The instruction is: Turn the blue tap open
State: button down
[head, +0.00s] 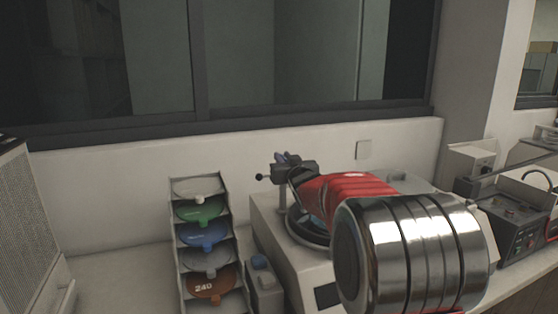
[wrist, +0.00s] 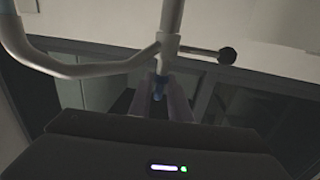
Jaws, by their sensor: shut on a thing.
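In the wrist view the blue tap (wrist: 159,83) is a small blue piece under the joint of a pale metal pipe (wrist: 85,68). My gripper (wrist: 162,90) has its two fingers on either side of the tap and is shut on it. The fingers hide part of the tap. In the head view my gripper (head: 287,165) is at the top of the pipe, above the pale machine. My red and chrome arm hides much of that machine, and the tap is too small to make out there.
A side lever with a dark round knob (wrist: 226,56) sticks out right of the pipe. A rack of coloured discs (head: 208,237) stands left of the machine (head: 275,240). A small grey box (head: 264,285) stands between them. Other equipment (head: 510,225) is at the right. A wall and window are behind.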

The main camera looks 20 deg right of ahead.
jog(key=shift+r+n+y, duration=0.1)
jog(key=shift+n+y, duration=0.6)
jog(key=shift+y, duration=0.4)
jog(key=c, duration=1.9)
grip_release()
jog(key=shift+o, duration=0.2)
jog(key=shift+s, duration=0.1)
jog(key=s, duration=1.3)
jog(key=shift+s, duration=0.35)
